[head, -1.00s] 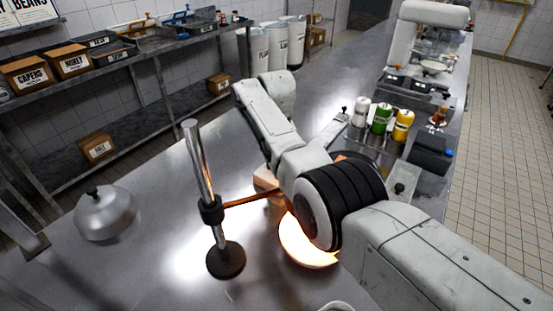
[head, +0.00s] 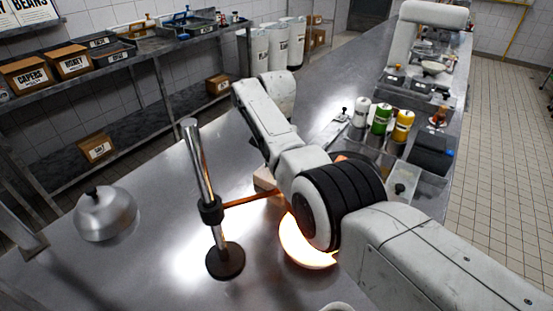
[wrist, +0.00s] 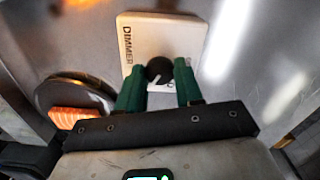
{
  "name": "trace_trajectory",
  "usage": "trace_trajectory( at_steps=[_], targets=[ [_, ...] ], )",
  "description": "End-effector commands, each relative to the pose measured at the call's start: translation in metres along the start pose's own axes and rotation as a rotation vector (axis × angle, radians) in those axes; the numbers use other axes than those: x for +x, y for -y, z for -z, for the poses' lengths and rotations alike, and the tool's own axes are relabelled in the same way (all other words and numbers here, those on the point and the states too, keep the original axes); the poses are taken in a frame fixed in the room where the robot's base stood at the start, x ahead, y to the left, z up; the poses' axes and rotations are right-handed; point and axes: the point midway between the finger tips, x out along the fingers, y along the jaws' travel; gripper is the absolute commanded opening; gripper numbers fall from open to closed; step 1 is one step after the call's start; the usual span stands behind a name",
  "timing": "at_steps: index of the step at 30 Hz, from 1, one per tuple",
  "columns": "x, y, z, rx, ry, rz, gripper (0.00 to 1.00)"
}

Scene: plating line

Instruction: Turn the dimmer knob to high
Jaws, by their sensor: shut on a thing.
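The dimmer is a cream box (wrist: 188,38) labelled "DIMMER" on the steel counter in the wrist view. Its round black knob (wrist: 159,70) has a pale pointer line on its face. My gripper (wrist: 160,75) has green fingers on both sides of the knob and is shut on it. In the head view my arm hides the knob and gripper; only a corner of the dimmer box (head: 264,180) shows behind the arm. The glowing lamp (head: 304,246) is partly hidden by my arm.
A chrome lamp post (head: 200,170) on a black base stands left of my arm. A metal dome lid (head: 105,214) sits at the left. In the wrist view a dark round pan (wrist: 75,97) with an orange piece of food (wrist: 74,117) is left of the gripper. Bottles (head: 381,118) stand at right.

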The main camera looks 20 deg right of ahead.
Motion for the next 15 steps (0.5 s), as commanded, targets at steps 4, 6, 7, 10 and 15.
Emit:
trace_trajectory(
  at_steps=[4,6,7,10,15],
  targets=[
    [-0.0016,0.0009,0.0008,0.006,-0.004,0.003,0.05],
    [-0.0016,0.0009,0.0008,0.006,-0.004,0.003,0.05],
    [-0.0016,0.0009,0.0008,0.006,-0.004,0.003,0.05],
    [-0.0016,0.0009,0.0008,0.006,-0.004,0.003,0.05],
    [-0.0014,0.0007,0.0007,0.005,-0.003,0.003,0.46]
  ],
)
